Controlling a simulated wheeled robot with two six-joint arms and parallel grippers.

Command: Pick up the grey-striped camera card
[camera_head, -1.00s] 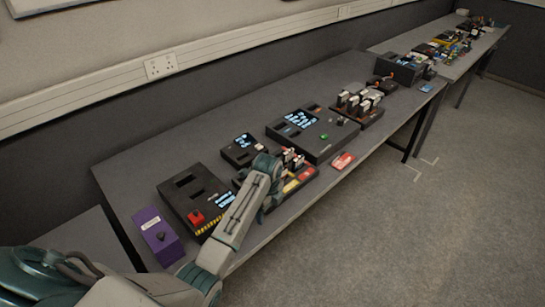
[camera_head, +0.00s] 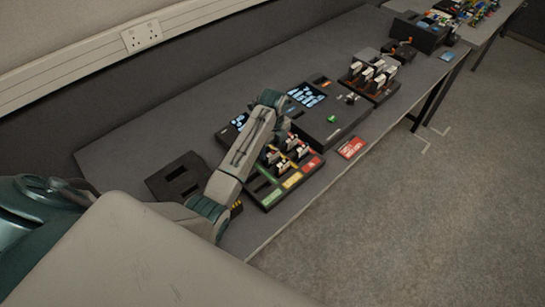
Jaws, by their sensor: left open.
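My left gripper (camera_head: 282,128) is open, at the far end of my left arm, over the back of a black tray (camera_head: 264,202) with green, yellow and red labels. Its fingers are small and mostly hidden behind the wrist. Several small white-and-dark cards (camera_head: 291,143) stand upright in this tray, just beside and below the gripper. Grey stripes are too small to make out, so I cannot tell which is the grey-striped camera card. My right gripper is not in view.
A black console (camera_head: 335,131) with a lit screen and green button stands behind the tray. A rack (camera_head: 370,83) holds more upright cards. A red card (camera_head: 351,147) lies flat near the table's front edge. A black slotted box (camera_head: 178,177) is partly behind my arm.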

